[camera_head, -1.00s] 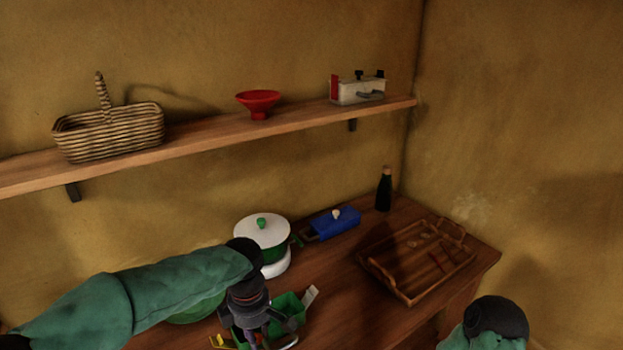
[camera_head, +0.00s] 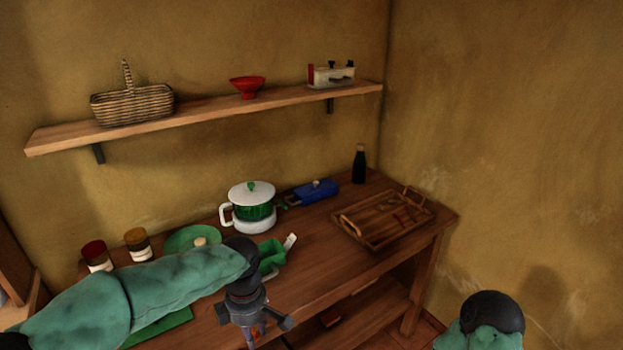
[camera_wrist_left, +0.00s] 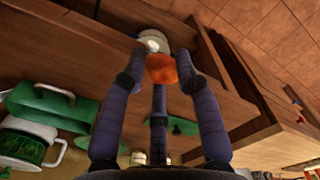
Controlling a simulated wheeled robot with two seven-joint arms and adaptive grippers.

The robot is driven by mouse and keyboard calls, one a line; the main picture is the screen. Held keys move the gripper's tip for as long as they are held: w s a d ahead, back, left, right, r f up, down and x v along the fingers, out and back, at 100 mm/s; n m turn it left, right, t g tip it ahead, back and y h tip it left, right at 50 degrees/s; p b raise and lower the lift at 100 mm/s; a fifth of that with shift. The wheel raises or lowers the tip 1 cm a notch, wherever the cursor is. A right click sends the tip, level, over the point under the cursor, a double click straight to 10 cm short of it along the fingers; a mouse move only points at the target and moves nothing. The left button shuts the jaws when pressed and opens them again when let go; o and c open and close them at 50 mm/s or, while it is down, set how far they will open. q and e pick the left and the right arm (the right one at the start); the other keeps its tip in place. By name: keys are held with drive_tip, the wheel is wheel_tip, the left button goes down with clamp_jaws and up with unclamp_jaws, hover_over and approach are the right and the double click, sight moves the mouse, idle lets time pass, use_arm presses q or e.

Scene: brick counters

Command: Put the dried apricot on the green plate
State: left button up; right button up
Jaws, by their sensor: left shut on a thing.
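My left gripper (camera_head: 262,328) hangs by the counter's front edge. In the left wrist view its fingers (camera_wrist_left: 165,75) are shut on an orange, rounded piece, the dried apricot (camera_wrist_left: 161,68). The apricot cannot be made out in the head view. A round green plate (camera_head: 180,240) lies on the counter at the back left, beyond my left forearm, with a small pale object on or in front of it. My right gripper is out of view; only part of my right arm shows at bottom right.
A green box (camera_head: 272,257), a white-and-green pot (camera_head: 252,213), a blue box (camera_head: 313,192), a dark bottle (camera_head: 359,165) and a wooden tray (camera_head: 350,232) stand on the counter. Two jars (camera_head: 138,245) stand at left. A flat green item (camera_head: 165,328) lies below my forearm. The counter's right front is clear.

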use_arm(q)
drive_tip(key=shift+w+a+f+m, duration=0.3)
drive_tip(key=shift+w+f+m, duration=0.2)
drive_tip(key=shift+f, duration=0.25)
drive_tip(key=shift+s+a+f+m, duration=0.15)
drive_tip(key=shift+a+f+m, duration=0.1)
drive_tip(key=shift+f+m, duration=0.7)
drive_tip(key=a+f+m, duration=0.4)
drive_tip(key=f+m, duration=1)
drive_tip(key=m, duration=0.1)
drive_tip(key=shift+w, duration=0.45)
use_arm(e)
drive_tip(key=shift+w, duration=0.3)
use_arm(q)
drive_tip(key=shift+a, duration=0.15)
